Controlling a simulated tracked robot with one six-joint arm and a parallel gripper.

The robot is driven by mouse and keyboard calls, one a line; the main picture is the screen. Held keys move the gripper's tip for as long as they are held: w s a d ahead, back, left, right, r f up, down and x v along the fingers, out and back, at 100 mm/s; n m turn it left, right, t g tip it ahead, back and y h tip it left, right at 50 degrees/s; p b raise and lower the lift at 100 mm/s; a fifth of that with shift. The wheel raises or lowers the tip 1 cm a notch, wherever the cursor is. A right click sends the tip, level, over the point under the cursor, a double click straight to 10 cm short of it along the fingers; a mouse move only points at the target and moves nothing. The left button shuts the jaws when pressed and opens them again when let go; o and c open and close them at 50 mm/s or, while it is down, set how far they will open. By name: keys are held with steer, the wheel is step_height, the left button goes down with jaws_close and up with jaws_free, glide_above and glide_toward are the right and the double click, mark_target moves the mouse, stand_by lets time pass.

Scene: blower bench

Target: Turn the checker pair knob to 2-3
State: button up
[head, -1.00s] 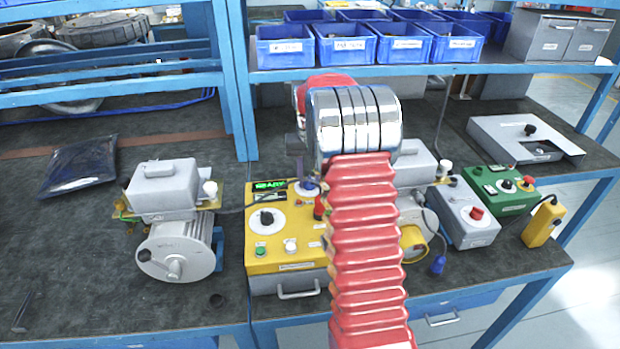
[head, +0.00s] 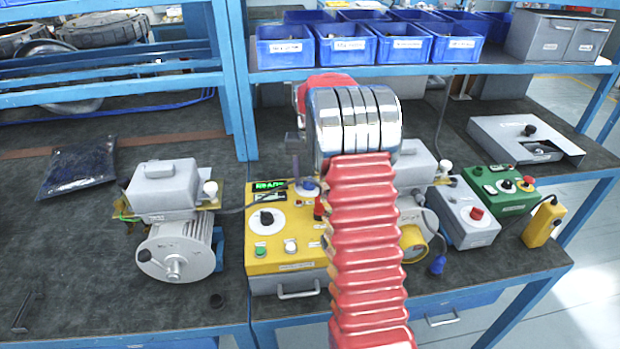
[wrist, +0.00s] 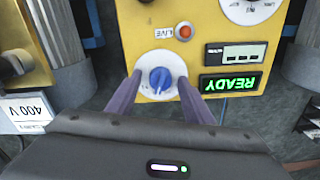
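The checker is a yellow-topped box (head: 285,266) in the middle of the bench in the head view. Its blue knob on a round white dial shows in the wrist view (wrist: 160,80), where the panel appears upside down. I take this for the pair knob; its dial labels are too small to read. My gripper (wrist: 160,76) is open, with one purple-grey finger on each side of the blue knob and a visible gap to it. In the head view my red-sleeved arm and wrist hide most of the gripper and part of the panel.
The checker has a green READY display (wrist: 230,84), an orange LIVE lamp (wrist: 184,32) and a larger dial with a black knob (head: 266,218). A grey motor (head: 178,250) stands left, another partly hidden right. Grey (head: 465,222) and green (head: 499,188) boxes stand further right.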

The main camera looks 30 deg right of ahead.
mark_target(309, 179)
step_height(309, 179, up, 14)
steer(key=shift+f, duration=0.15)
stand_by(0.7)
stand_by(0.5)
